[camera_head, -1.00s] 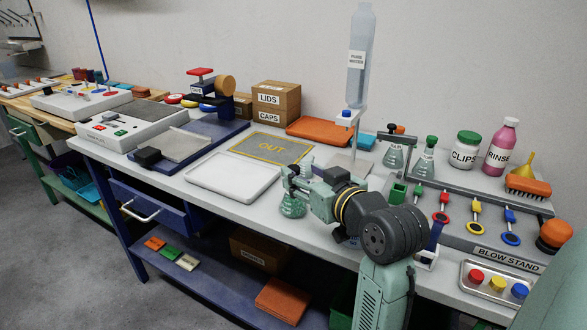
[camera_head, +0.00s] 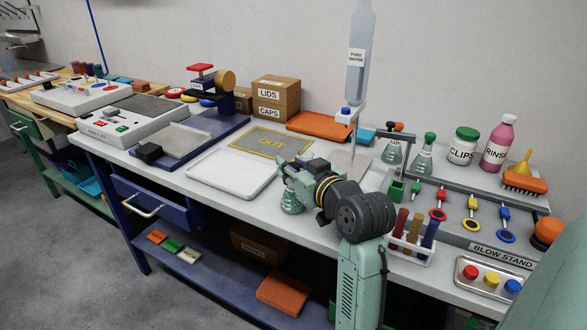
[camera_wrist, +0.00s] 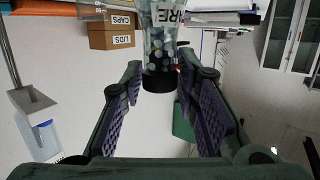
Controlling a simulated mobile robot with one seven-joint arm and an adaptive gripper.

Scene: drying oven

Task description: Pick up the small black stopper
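A white tray (camera_head: 205,181) lies left of the flask. A rack (camera_head: 395,247) of coloured tubes stands right of my arm.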

